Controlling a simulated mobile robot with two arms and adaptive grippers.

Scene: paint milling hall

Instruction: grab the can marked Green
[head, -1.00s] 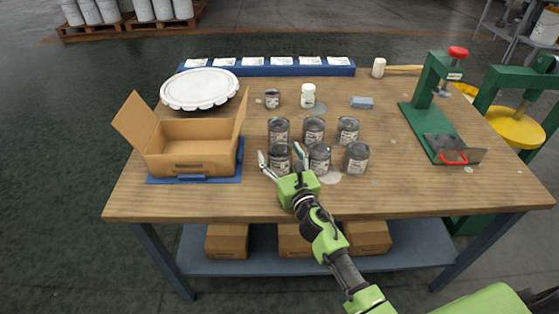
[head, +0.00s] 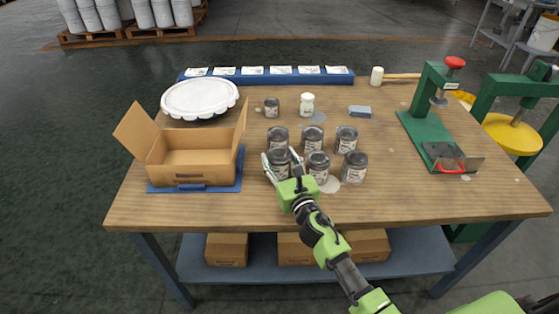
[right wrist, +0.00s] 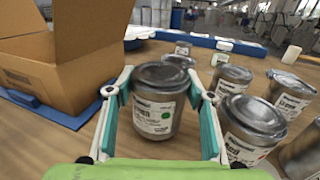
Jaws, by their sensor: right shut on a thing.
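My right gripper (head: 281,158) is shut around a grey metal can (head: 278,167), the front-left one of a group on the wooden table. In the right wrist view, my right gripper (right wrist: 160,92) has one finger on each side of this can (right wrist: 155,130). Its white label has a green patch; its wording is too small to read surely. The can is upright and seems to rest on the table. A neighbouring can (right wrist: 245,130) with a red patch on its label stands close to the right finger. My left gripper is not in view.
Several more cans (head: 354,167) stand to the right and behind. An open cardboard box (head: 190,175) on a blue tray is left. Behind are a small can (head: 271,107), a white jar (head: 307,104) and a white lid (head: 200,99). A green press (head: 433,125) stands right.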

